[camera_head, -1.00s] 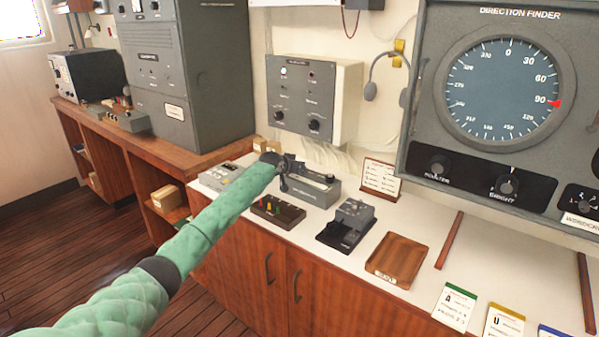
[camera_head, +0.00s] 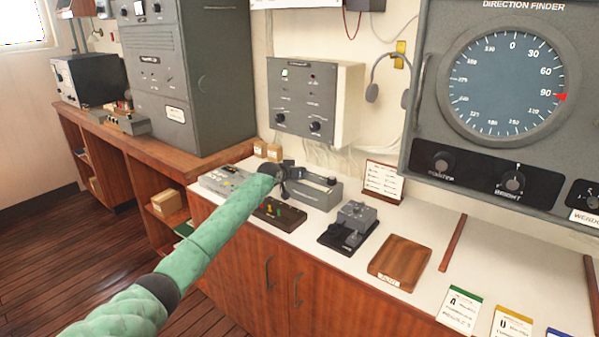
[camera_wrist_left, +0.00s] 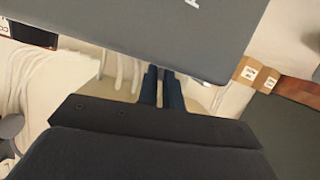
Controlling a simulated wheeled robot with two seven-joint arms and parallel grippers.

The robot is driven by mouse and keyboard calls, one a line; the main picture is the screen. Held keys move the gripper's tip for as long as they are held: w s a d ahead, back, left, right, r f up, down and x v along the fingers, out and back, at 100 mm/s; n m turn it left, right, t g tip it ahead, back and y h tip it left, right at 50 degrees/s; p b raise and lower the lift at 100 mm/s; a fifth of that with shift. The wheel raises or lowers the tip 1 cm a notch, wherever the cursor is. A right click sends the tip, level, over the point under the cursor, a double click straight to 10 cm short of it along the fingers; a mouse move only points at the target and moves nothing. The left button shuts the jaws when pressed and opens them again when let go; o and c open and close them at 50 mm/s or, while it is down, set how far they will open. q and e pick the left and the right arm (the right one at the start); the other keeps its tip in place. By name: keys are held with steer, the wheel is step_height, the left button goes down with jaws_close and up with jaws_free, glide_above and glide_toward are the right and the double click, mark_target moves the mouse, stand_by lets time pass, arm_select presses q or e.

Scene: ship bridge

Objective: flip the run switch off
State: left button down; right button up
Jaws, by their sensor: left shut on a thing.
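A grey box-shaped device (camera_head: 318,193) lies on the white counter below the wall panel; a dark knob shows at its right end. My left gripper (camera_head: 287,179) is at the left end of this device, seen small and dark. In the left wrist view its two fingers (camera_wrist_left: 163,88) are close together at the edge of a grey face (camera_wrist_left: 150,25) with a white letter. They are shut on a small part there, apparently the run switch, which the fingers and the grey face hide. I cannot read the switch position. My right gripper is not in view.
Small cardboard boxes (camera_head: 268,151) stand behind the device, and a card stand (camera_head: 383,181) is to its right. A dark keyed block (camera_head: 280,214), a black-based unit (camera_head: 349,228) and a wooden tray (camera_head: 399,262) are in front. A grey panel (camera_head: 313,100) hangs above.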

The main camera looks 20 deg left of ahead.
arm_select(q)
steer(key=c, duration=1.6)
jaws_free()
steer(key=shift+f, duration=0.1)
steer(key=shift+o, duration=0.2)
